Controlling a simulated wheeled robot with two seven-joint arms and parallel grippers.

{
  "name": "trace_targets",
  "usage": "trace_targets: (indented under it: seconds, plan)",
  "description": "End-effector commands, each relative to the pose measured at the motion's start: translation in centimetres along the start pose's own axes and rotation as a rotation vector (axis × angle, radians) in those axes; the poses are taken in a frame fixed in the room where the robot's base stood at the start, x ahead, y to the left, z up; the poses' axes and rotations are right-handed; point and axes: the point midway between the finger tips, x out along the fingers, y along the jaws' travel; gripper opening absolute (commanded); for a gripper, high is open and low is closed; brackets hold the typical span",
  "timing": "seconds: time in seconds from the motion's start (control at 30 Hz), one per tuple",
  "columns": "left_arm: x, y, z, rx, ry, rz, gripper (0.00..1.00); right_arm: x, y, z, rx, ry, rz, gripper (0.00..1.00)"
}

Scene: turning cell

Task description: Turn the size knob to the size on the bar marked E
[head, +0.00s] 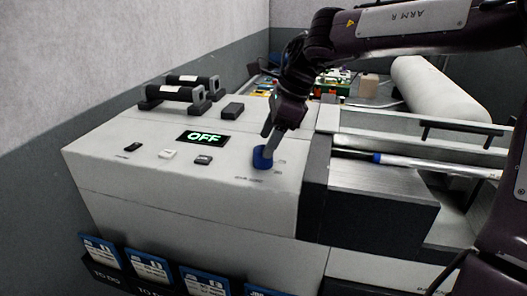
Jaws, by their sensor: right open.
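The blue size knob (262,158) stands on the right part of the pale machine top, with small markings beside it too small to read. My right gripper (270,142) reaches down from above, open, with its fingertips at the knob. I cannot tell whether they touch it. Two dark bars with pale labels, a front bar (176,92) and a back bar (190,79), rest in black holders at the back left. I cannot read a letter E on either. A silver bar with a blue band (376,158) lies in the channel at the right. My left gripper is out of view.
A display (204,138) reads OFF, with small switches, including a white one (167,154), in front of it. A black block (233,110) sits behind. Blue cards (148,266) stand in holders along the front. A white roll (440,90) and clutter lie behind.

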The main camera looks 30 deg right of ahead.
Motion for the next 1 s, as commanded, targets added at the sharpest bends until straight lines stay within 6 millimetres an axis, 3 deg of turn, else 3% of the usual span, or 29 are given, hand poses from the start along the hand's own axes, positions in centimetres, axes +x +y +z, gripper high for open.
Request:
trace_targets:
  seconds: [0.13,0.3,1.0]
  plan:
    - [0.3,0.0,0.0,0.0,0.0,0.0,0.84,-2.4,-0.1,0.0,-0.001,-0.001,-0.003,0.64]
    - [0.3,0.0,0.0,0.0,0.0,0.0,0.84,-3.5,0.0,0.0,0.0,0.0,0.0,0.64]
    - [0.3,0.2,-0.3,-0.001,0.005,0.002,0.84,-3.6,0.0,0.0,0.0,0.0,0.001,0.64]
